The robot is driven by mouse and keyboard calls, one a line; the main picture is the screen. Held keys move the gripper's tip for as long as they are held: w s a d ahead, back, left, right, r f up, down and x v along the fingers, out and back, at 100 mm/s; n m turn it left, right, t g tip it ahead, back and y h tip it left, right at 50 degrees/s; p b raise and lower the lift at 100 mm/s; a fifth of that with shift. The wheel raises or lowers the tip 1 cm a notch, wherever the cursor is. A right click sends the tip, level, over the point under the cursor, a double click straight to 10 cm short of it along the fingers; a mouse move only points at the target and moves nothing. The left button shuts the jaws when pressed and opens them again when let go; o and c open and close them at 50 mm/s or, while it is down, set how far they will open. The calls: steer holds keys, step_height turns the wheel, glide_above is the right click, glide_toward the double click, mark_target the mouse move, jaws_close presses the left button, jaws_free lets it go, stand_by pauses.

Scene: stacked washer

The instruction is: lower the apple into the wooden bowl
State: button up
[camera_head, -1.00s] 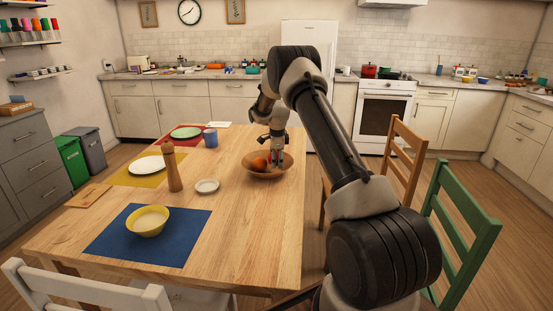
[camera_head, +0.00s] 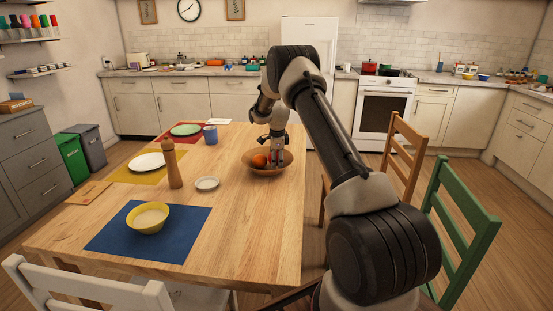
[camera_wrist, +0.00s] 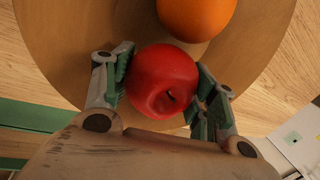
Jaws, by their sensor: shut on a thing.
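The wooden bowl (camera_head: 254,170) stands on the table near its right side. An orange (camera_head: 259,160) lies in the bowl; in the wrist view the orange (camera_wrist: 197,12) is at the top. My gripper (camera_head: 275,160) points down over the right part of the bowl. In the wrist view my gripper (camera_wrist: 163,85) is shut on the red apple (camera_wrist: 160,82), with a finger on each side. The apple is inside the bowl's outline (camera_wrist: 62,50), beside the orange. Whether it touches the bowl's bottom cannot be told. In the head view the apple is mostly hidden by my fingers.
A small white dish (camera_head: 207,183), a pepper mill (camera_head: 172,164), a blue mug (camera_head: 210,135) and a yellow bowl (camera_head: 148,218) on a blue mat (camera_head: 190,236) stand to the left. A wooden chair (camera_head: 402,165) and a green chair (camera_head: 463,220) are at the right.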

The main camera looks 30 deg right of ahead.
steer(key=o, duration=1.2)
steer(key=shift+c, duration=0.2)
